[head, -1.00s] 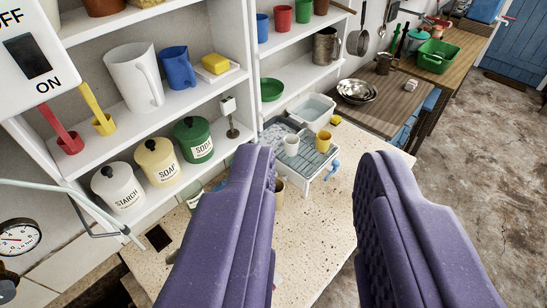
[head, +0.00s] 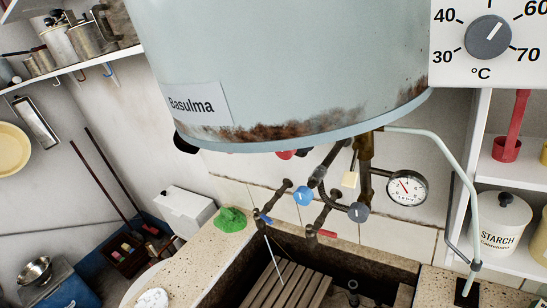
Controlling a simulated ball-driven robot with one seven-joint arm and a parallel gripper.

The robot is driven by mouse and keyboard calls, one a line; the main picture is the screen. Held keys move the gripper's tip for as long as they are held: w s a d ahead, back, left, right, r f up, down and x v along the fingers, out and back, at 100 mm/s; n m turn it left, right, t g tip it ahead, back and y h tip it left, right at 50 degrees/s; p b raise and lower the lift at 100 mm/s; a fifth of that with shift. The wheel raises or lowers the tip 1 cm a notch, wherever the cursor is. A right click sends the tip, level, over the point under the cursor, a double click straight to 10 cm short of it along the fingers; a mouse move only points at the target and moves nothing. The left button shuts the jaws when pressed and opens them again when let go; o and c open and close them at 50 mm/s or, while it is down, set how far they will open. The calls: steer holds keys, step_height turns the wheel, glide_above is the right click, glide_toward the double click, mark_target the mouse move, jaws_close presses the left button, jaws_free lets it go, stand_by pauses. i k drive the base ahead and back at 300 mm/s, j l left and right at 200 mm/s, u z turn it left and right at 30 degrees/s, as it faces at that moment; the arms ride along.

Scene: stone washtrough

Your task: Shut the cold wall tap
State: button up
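Two dark wall taps stick out over the trough (head: 240,284) below the boiler. The left tap (head: 270,207) has a small blue lever (head: 263,218). A thin pale streak (head: 273,258), which looks like running water, slants down from its mouth. The right tap (head: 318,216) has a red lever (head: 327,234). Between and above them, a round blue handle (head: 303,196) and a round grey handle (head: 357,212) sit on the pipes. My gripper is not in view.
A big pale boiler (head: 290,70) with a rusty lower edge hangs above the taps. A pressure gauge (head: 407,188) and a pale hose (head: 455,160) are at the right. A green cloth (head: 231,219) lies on the left ledge. Wooden slats (head: 287,287) lie in the trough.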

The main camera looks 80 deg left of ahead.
mark_target(255, 211)
steer(key=u, duration=2.2)
